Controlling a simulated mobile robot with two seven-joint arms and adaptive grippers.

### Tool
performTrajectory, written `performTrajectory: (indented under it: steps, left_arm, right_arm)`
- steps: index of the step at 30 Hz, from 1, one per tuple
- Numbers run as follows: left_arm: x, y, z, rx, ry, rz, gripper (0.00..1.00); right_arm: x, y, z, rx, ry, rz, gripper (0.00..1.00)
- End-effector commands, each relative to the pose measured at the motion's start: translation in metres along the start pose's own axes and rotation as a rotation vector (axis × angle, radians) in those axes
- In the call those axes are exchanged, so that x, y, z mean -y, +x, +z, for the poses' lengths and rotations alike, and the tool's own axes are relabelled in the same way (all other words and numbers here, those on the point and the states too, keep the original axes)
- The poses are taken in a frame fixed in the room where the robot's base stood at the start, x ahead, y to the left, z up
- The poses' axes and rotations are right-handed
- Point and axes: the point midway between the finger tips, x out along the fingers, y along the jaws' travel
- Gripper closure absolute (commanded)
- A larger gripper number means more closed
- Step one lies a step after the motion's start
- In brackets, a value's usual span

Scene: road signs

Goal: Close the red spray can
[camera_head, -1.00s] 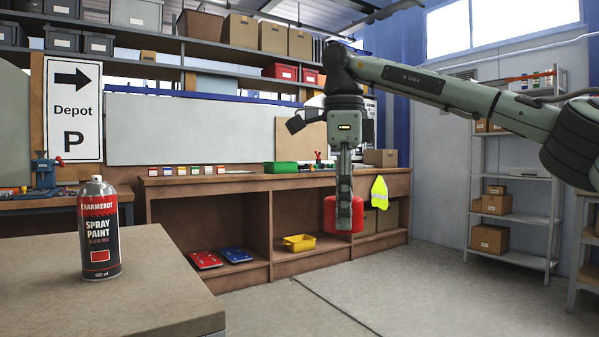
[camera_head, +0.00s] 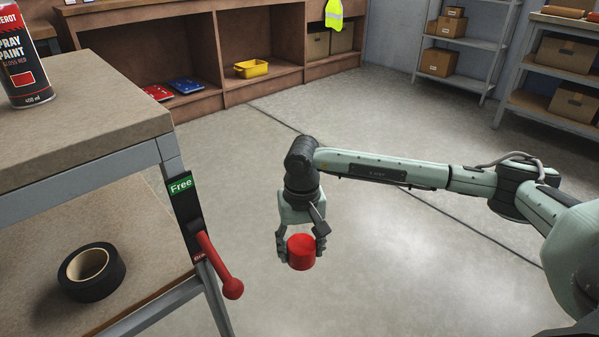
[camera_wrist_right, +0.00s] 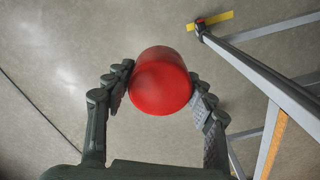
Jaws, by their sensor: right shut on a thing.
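The red spray can (camera_head: 22,58) stands upright on the table top at the far left of the head view; its upper part is cut off by the frame. My right gripper (camera_head: 301,250) is shut on a red cap (camera_head: 302,253), held in the air over the floor, to the right of the table and lower than its top. The cap also shows between both fingers in the right wrist view (camera_wrist_right: 160,82). My left gripper is in neither view.
The table (camera_head: 120,118) has a lower shelf with a roll of black tape (camera_head: 92,272). A red lever (camera_head: 220,266) sticks out from its leg, below a green "Free" label (camera_head: 181,186). The floor around my right gripper is clear. A wooden bench (camera_head: 205,50) stands behind.

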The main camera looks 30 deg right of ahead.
Motion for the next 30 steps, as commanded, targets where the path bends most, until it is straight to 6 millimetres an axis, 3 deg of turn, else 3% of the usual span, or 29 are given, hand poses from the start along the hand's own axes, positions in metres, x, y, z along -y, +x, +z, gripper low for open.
performTrajectory:
  steps: [1, 3, 9, 30]
  left_arm:
    - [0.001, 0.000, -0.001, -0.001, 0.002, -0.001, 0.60]
    - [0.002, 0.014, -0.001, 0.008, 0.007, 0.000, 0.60]
    - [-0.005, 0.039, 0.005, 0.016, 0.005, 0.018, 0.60]
    - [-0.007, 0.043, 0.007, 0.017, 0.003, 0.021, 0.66]
  right_arm:
    - [0.012, 0.013, 0.020, 0.009, -0.103, -0.005, 0.56]
    - [0.029, 0.021, 0.037, 0.006, -0.216, -0.007, 0.56]
    - [0.062, 0.019, 0.057, 0.000, -0.331, -0.003, 0.56]
    - [0.064, 0.021, 0.059, 0.003, -0.336, 0.001, 0.56]
